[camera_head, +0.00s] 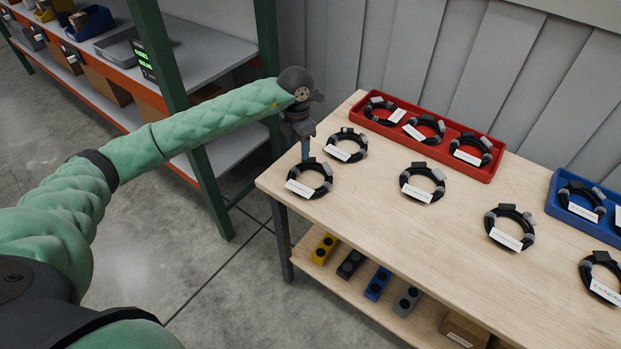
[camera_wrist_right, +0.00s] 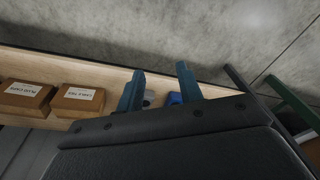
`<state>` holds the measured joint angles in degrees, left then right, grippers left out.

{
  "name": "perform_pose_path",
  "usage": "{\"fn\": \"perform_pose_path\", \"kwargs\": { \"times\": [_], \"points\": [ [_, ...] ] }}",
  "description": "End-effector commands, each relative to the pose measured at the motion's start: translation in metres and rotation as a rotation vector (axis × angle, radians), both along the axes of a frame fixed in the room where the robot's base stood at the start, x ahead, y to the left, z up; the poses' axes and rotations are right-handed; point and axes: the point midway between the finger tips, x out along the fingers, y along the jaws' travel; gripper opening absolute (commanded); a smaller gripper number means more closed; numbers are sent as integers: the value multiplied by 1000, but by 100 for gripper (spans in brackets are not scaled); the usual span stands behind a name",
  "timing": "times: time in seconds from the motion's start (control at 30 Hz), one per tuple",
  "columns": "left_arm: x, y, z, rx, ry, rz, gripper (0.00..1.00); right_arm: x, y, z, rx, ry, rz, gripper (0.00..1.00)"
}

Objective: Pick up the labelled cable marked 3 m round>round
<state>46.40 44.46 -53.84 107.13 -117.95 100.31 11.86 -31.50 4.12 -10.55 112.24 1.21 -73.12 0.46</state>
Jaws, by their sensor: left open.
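Several coiled black cables with white labels lie on the wooden table: one at the near left corner (camera_head: 310,178), one behind it (camera_head: 347,146), one in the middle (camera_head: 423,183), one further right (camera_head: 510,227) and one at the right edge (camera_head: 604,276). The label print is too small to read, so I cannot tell which is marked 3 m round>round. My left gripper (camera_head: 306,150) is open and points down at the table's left edge, close to the two leftmost cables, holding nothing. My right gripper (camera_wrist_right: 159,69) has its fingers apart, with no cable between them.
A red tray (camera_head: 490,174) holds three cables at the back; a blue tray (camera_head: 552,204) at right holds more. The lower shelf (camera_head: 330,262) carries yellow, black, blue and grey blocks. Cardboard boxes (camera_wrist_right: 78,101) show in the right wrist view. A green-posted rack (camera_head: 160,60) stands left.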

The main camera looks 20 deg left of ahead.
Motion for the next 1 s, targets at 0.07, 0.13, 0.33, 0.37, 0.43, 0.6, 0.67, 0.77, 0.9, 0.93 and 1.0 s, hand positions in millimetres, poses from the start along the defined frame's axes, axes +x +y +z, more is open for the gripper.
{"fn": "perform_pose_path", "kwargs": {
  "times": [0.07,0.13,0.33,0.37,0.43,0.6,0.67,0.77,0.9,0.93,1.0],
  "points": [
    [-1,1,-2,4,5,7,55,0,0,0,0,1,0,36],
    [-1,0,-6,4,5,10,55,0,0,-2,0,-1,0,36],
    [-1,0,-22,1,4,9,55,-2,-6,-32,-9,0,1,36],
    [-1,0,-24,1,4,9,55,-3,-6,-34,-10,1,1,36],
    [-1,0,-26,2,4,9,55,-4,-6,-39,-9,1,0,36],
    [-1,-1,-33,0,4,9,55,-11,-9,-58,-13,5,0,36],
    [-1,-2,-37,0,5,9,55,-15,-11,-67,-14,7,0,36],
    [-1,-3,-44,2,5,8,55,-20,-14,-83,-18,6,-1,36],
    [-1,-4,-55,0,5,9,55,-26,-19,-106,-24,1,0,36],
    [-1,-4,-58,0,6,9,55,-26,-20,-110,-24,-2,0,36],
    [-1,-4,-66,0,5,9,55,-26,-21,-118,-27,-7,1,36]
  ]
}}
